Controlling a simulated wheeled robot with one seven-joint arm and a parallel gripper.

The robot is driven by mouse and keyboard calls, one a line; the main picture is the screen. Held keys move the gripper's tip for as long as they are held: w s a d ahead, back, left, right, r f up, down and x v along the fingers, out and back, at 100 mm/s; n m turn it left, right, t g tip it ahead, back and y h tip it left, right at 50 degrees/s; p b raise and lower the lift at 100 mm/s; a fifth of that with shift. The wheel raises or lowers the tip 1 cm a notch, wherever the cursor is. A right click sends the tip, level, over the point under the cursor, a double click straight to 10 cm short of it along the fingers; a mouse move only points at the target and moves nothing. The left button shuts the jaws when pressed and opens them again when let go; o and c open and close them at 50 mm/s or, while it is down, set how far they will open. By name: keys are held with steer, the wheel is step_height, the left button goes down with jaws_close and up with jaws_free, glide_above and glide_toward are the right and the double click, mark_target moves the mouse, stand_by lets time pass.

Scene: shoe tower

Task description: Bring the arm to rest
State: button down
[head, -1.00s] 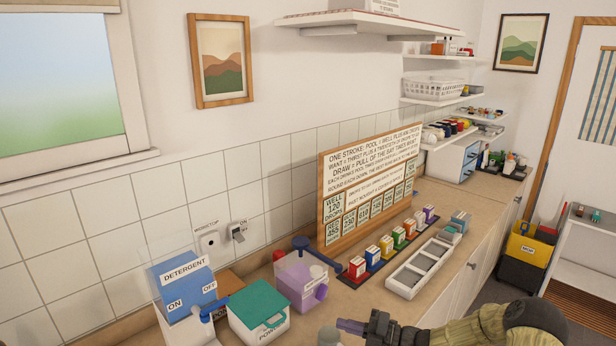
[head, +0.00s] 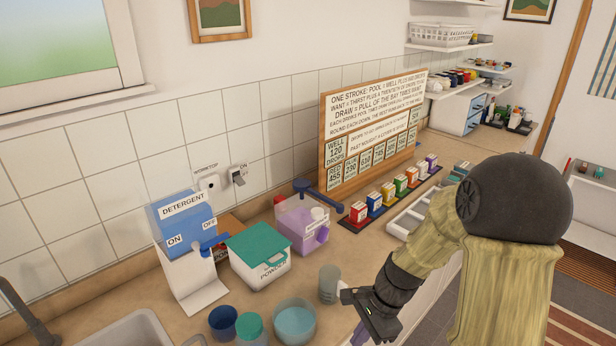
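My arm enters the head view from the lower right, over the front edge of the counter. My gripper (head: 366,312) is low in the picture, beside a small grey translucent cup (head: 329,284) on the counter. I cannot tell whether it touches the cup. The fingers are small and partly hidden, so I cannot tell whether they are open or shut, or whether they hold anything. A purple piece (head: 358,338) shows just below the gripper at the picture's bottom edge.
The counter (head: 185,322) carries a detergent dispenser (head: 184,240), a powder box (head: 259,256), a jug of purple liquid (head: 302,224), a bowl of blue liquid (head: 294,322) and blue (head: 222,322) and teal (head: 251,328) cups. A sink (head: 135,330) is at lower left. A sign board (head: 372,130) stands behind.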

steer(key=s+d+r+n+t+h+b, duration=0.2)
steer(key=s+d+r+n+t+h, duration=0.1)
steer(key=n, duration=1.1)
steer(key=shift+s+d+r+t+h+b, duration=0.35)
steer(key=shift+s+d+h, duration=0.2)
steer(key=shift+s, duration=0.7)
steer(key=c, duration=2)
jaws_free()
steer(key=shift+s+d, duration=0.1)
steer(key=shift+s, duration=0.1)
steer(key=o, duration=0.6)
steer(key=shift+w, duration=0.1)
